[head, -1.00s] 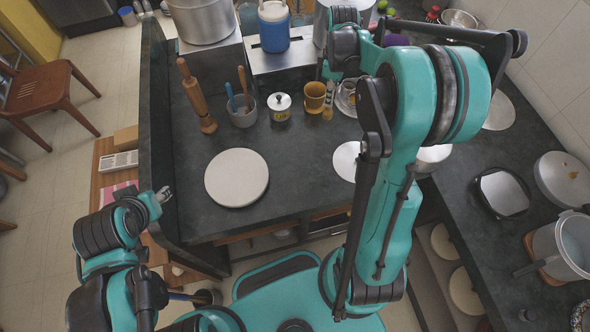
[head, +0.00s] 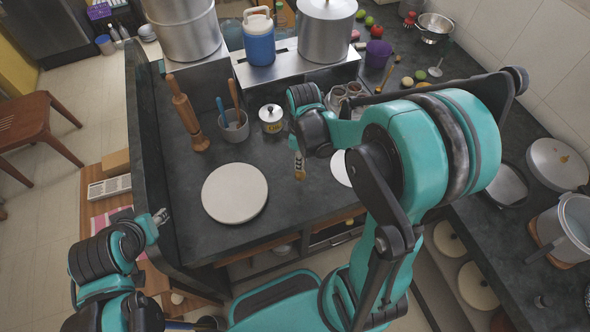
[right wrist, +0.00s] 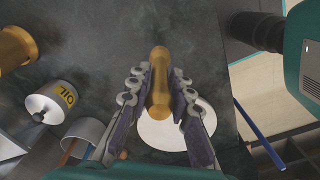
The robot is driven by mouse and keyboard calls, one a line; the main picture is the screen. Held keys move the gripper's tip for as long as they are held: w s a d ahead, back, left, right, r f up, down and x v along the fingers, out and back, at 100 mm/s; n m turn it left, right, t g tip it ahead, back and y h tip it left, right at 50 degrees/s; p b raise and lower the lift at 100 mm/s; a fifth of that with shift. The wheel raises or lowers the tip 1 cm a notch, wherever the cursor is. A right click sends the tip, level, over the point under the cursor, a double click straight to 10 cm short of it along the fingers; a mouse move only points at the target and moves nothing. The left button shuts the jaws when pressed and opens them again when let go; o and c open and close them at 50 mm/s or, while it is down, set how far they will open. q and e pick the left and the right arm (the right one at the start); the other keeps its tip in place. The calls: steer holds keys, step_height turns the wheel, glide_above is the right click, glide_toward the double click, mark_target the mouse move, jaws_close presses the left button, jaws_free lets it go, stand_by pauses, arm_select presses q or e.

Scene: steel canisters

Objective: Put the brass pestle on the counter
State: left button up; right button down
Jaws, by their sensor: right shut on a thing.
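A round pale board (head: 235,193) lies left of the pestle. The oil canister (head: 271,119), a utensil cup (head: 233,126) and a wooden mill (head: 186,114) stand behind. A brass vessel (right wrist: 15,47) shows in the wrist view. Bare counter lies between board and pestle.

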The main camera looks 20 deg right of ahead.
steer(key=shift+w+a+f, duration=0.55)
steer(key=shift+w+a, duration=0.05)
steer(key=shift+w, duration=0.05)
steer(key=shift+f+b, duration=0.9)
steer(key=shift+f, duration=1.15)
steer(key=shift+f, duration=0.2)
steer(key=c, duration=1.4)
jaws_free()
steer(key=shift+r, duration=0.1)
steer(key=shift+o, duration=0.2)
steer(key=shift+r, duration=0.1)
